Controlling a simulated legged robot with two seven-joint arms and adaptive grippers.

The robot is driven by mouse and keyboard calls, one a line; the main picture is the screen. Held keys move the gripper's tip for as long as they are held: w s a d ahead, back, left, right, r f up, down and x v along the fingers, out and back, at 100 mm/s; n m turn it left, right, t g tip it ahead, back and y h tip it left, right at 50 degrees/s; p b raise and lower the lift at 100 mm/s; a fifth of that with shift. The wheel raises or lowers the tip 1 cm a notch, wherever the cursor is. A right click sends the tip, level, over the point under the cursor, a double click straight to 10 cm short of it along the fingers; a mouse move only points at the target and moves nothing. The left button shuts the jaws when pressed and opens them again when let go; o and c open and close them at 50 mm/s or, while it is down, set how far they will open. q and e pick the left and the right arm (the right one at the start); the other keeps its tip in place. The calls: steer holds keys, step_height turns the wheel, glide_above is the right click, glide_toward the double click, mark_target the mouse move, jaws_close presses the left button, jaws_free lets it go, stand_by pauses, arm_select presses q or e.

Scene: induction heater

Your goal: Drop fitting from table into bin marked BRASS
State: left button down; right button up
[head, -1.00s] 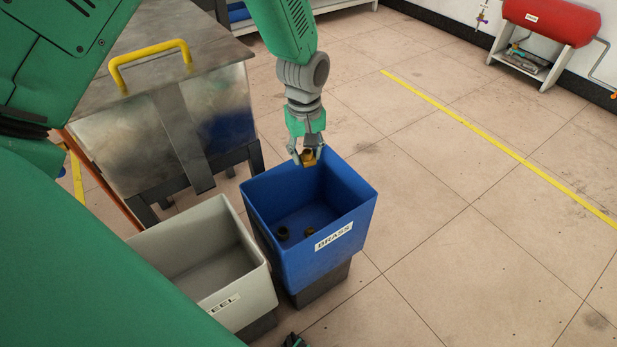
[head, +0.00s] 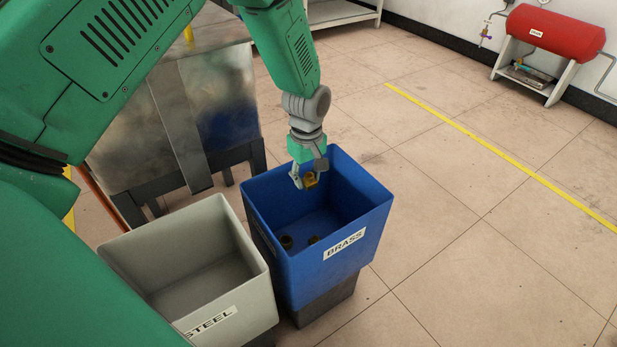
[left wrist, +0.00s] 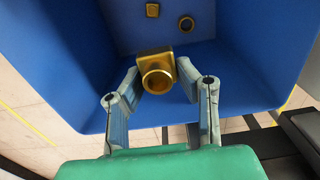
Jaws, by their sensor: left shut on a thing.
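The brass fitting (head: 310,179) is a gold-coloured piece with a round opening. My left gripper (head: 304,178) is shut on it and holds it over the blue bin marked BRASS (head: 300,265), near the bin's back rim. The left wrist view shows the fitting (left wrist: 157,72) between the fingertips of the gripper (left wrist: 156,80), with the blue bin's inside (left wrist: 235,70) below it. Two other pieces lie on the bin floor: a dark ring-like one (head: 286,241) and a small brass one (head: 313,240). My right gripper is not in view.
A grey bin marked STEEL (head: 262,290) stands to the left of the blue bin and looks empty. A metal cabinet (head: 225,105) stands behind the bins. A red tank (head: 553,38) is at the far right. The floor to the right is clear.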

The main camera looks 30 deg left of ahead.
mark_target(311, 174)
arm_select(q)
steer(key=shift+d+r, duration=0.25)
steer(key=shift+d, duration=0.6)
steer(key=c, duration=1.1)
jaws_free()
steer(key=shift+d+r, duration=0.1)
steer(key=shift+d, duration=0.05)
steer(key=shift+a+f, duration=0.25)
steer(key=shift+a, duration=0.45)
steer(key=shift+a+r, duration=0.1)
steer(key=shift+r, duration=0.1)
steer(key=r, duration=1)
steer(key=shift+d+r, duration=0.25)
steer(key=shift+d, duration=0.05)
steer(key=shift+d+r, duration=0.1)
steer(key=shift+r, duration=0.45)
